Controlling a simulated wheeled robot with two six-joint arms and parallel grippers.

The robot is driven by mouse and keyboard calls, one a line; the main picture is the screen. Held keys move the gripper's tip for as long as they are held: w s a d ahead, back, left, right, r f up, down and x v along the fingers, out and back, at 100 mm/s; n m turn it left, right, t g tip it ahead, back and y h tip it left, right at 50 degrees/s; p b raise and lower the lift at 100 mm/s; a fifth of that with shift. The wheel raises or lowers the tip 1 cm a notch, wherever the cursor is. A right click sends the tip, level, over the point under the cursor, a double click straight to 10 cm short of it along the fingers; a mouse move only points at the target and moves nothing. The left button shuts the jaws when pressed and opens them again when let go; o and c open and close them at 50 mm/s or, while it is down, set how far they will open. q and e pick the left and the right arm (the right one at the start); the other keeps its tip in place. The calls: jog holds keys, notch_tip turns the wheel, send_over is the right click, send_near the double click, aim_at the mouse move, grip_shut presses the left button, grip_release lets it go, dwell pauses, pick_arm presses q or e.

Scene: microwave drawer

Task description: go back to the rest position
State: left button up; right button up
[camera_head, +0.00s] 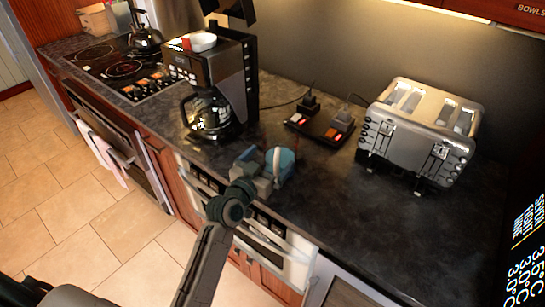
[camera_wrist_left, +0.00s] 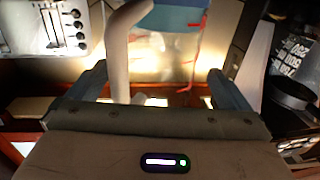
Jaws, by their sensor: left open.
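My left gripper (camera_head: 262,172) is at the counter's front edge, above the built-in drawer front. In the left wrist view my left gripper (camera_wrist_left: 157,78) has its fingers wide apart. A blue mug-like object (camera_head: 284,161) with a pale curved part stands just beyond the gripper. In the left wrist view the blue object (camera_wrist_left: 190,17) shows at the top with red strings, and the pale curved bar (camera_wrist_left: 120,45) shows between the fingers. Nothing appears clamped; whether a finger touches the bar, I cannot tell. My right gripper is not in view.
A coffee maker with a glass pot (camera_head: 208,112) stands left of the gripper. A toaster (camera_head: 418,132) stands to the right, a power strip (camera_head: 322,124) behind. The drawer front (camera_head: 270,245) lies below. The dark counter (camera_head: 370,225) is clear at front right.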

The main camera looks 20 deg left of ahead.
pick_arm(q)
jog(key=s+a+f+n+g+y+b, duration=0.15)
jog(key=s+f+g, duration=0.35)
jog(key=s, duration=0.7)
jog(key=s+a+f+g+y, duration=0.2)
jog(key=s+a+f+g, duration=0.3)
jog(key=s, duration=0.6)
jog(key=s+a+f+g+y, duration=0.1)
jog(key=s+f+g, duration=0.4)
jog(key=s, duration=0.7)
jog(key=s+f+x, duration=0.1)
jog(key=s+x, duration=0.2)
jog(key=x, duration=1.2)
jog(key=s+a+x, duration=0.1)
jog(key=s+x, duration=0.3)
jog(key=x, duration=1)
jog(key=s+a+f+g, duration=0.1)
jog(key=s+f, duration=1.7)
jog(key=f, duration=0.3)
jog(key=shift+f, duration=0.25)
jog(key=shift+n, duration=0.25)
